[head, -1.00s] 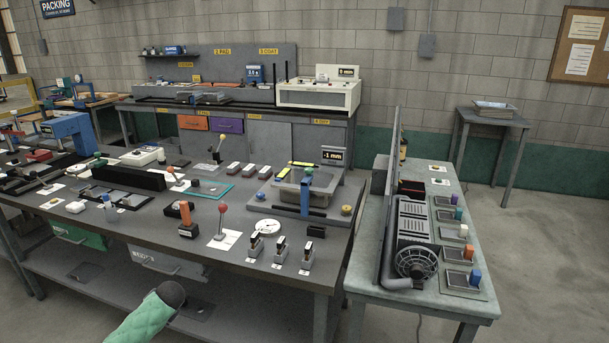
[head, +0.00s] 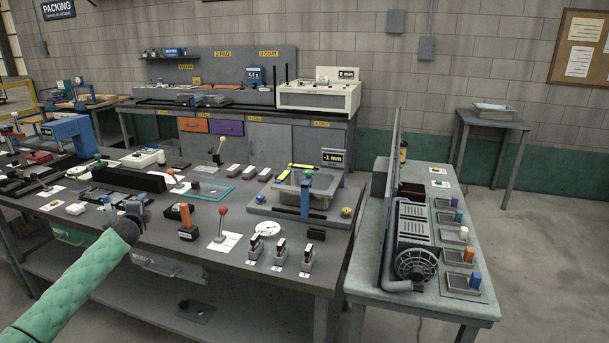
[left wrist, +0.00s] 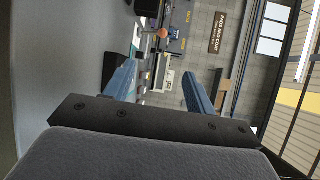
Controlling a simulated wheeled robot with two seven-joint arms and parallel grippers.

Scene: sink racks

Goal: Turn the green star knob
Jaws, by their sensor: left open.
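A small green knob (head: 309,171) sits on top of the blue upright post (head: 305,198) of a grey fixture at the right part of the bench. Its star shape is too small to make out. My left gripper (head: 138,208) is over the bench's front edge, well to the left of that knob and apart from it. In the left wrist view the gripper (left wrist: 160,88) has its two blue fingers apart with nothing held between them. The green knob cannot be made out in the left wrist view. My right gripper is not in view.
A red ball lever (head: 222,210) and an orange-topped block (head: 186,218) stand between my left gripper and the fixture. Several small clamps (head: 280,254) line the bench's front right. A yellow knob (head: 346,212) is at the fixture's right. A side table (head: 360,285) stands to the right.

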